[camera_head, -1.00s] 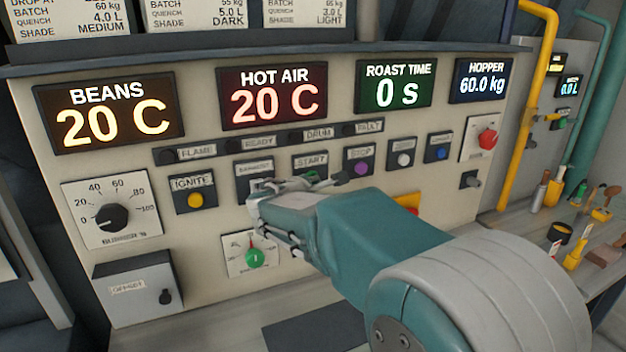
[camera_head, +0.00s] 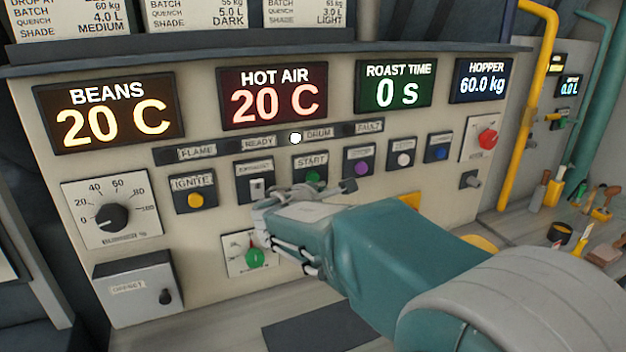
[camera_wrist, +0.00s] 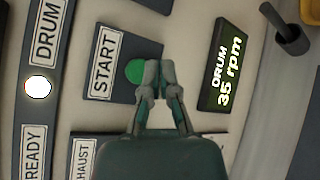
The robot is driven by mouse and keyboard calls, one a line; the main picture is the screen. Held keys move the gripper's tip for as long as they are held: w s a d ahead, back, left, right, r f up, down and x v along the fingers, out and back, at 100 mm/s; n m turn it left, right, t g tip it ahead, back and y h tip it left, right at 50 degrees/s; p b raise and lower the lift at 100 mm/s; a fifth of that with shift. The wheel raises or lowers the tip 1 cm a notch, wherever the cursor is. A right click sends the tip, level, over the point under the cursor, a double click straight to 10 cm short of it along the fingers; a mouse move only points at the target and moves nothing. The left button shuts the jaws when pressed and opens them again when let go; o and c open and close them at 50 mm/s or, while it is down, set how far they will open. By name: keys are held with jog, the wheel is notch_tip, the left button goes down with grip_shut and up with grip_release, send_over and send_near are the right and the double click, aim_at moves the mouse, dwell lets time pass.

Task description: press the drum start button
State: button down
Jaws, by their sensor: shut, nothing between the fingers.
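The green START button (camera_head: 313,176) sits under its START label on the cream control panel. In the wrist view the green button (camera_wrist: 135,72) is partly hidden behind my fingertips. My gripper (camera_wrist: 158,74) is shut and empty, with its tips over the button's edge; I cannot tell whether they touch it. In the head view my gripper (camera_head: 325,188) is just below the button. The DRUM lamp (camera_head: 295,138) glows white and also shows lit in the wrist view (camera_wrist: 38,88). A drum display (camera_wrist: 226,66) reads 35 rpm.
The purple STOP button (camera_head: 361,168) is just right of START, and the EXHAUST switch (camera_head: 257,188) is to the left. The yellow IGNITE button (camera_head: 194,201) is farther left. A green-knobbed dial (camera_head: 254,257) lies below. A red knob (camera_head: 488,138) is at the right.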

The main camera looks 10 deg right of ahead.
jog(key=shift+s+d, duration=0.2)
jog(key=shift+s, duration=0.7)
jog(key=shift+s+d, duration=0.15)
jog(key=shift+s, duration=0.75)
jog(key=s+d+f+m+g+y, duration=0.1)
jog(key=s+d+f+m+g, duration=0.15)
jog(key=s+m, duration=0.35)
jog(key=s+d+f+m+g, duration=0.1)
jog(key=s+d+m+g, duration=0.25)
jog(key=s, duration=0.55)
jog(key=s+a+f+m+y, duration=0.3)
jog(key=s+m, duration=0.1)
jog(key=s, duration=0.3)
jog(key=s+a+f+m+g+y, duration=0.1)
jog(key=s+a+f+m+y, duration=0.1)
jog(key=s, duration=0.4)
jog(key=shift+s+a+f+m+y, duration=0.4)
jog(key=shift+a+m+y, duration=0.1)
jog(key=shift+m+y, duration=0.7)
